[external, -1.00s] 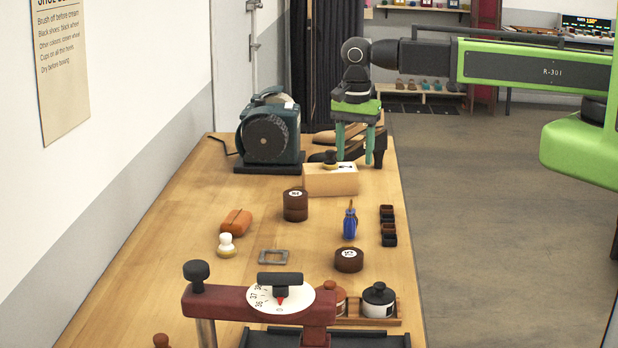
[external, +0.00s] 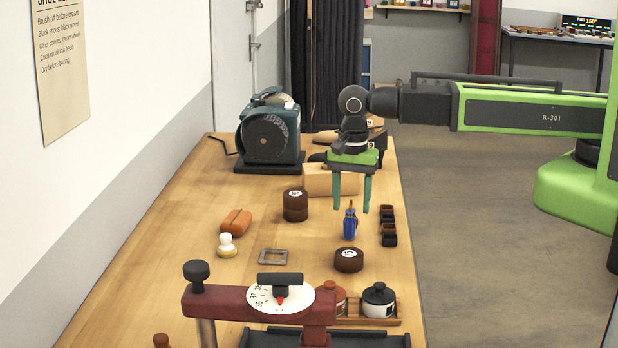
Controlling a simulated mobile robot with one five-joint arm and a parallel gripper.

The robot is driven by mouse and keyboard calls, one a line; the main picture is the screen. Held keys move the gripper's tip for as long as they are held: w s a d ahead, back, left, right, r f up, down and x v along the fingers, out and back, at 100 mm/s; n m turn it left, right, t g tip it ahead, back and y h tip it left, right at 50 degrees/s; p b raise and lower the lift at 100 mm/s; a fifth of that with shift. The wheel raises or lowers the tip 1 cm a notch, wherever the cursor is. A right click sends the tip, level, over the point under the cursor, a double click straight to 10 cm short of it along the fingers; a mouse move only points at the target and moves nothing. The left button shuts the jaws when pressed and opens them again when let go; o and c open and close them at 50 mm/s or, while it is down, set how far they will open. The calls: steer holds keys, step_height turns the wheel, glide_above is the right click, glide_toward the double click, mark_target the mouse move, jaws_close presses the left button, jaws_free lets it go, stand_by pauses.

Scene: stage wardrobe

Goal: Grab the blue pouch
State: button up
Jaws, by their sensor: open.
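The blue pouch (external: 350,226) stands upright on the wooden bench, right of the middle, with a thin brownish piece sticking up from its top. My gripper (external: 351,208) points down with its two green fingers apart. In the picture the fingertips sit at either side of the pouch's top. The fingers look open and empty. I cannot tell from this one view how far the tips are from the pouch in depth.
Dark small cups (external: 388,226) stand close right of the pouch. A dark round tin (external: 348,261) is in front, stacked brown tins (external: 295,206) are left, and a wooden block (external: 318,181) is behind. A red-armed device (external: 255,303) fills the front.

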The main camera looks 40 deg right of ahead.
mark_target(350, 224)
step_height(350, 224, down, 7)
steer(key=b, duration=0.5)
steer(key=shift+a+r, duration=0.15)
steer(key=shift+r, duration=0.25)
jaws_close()
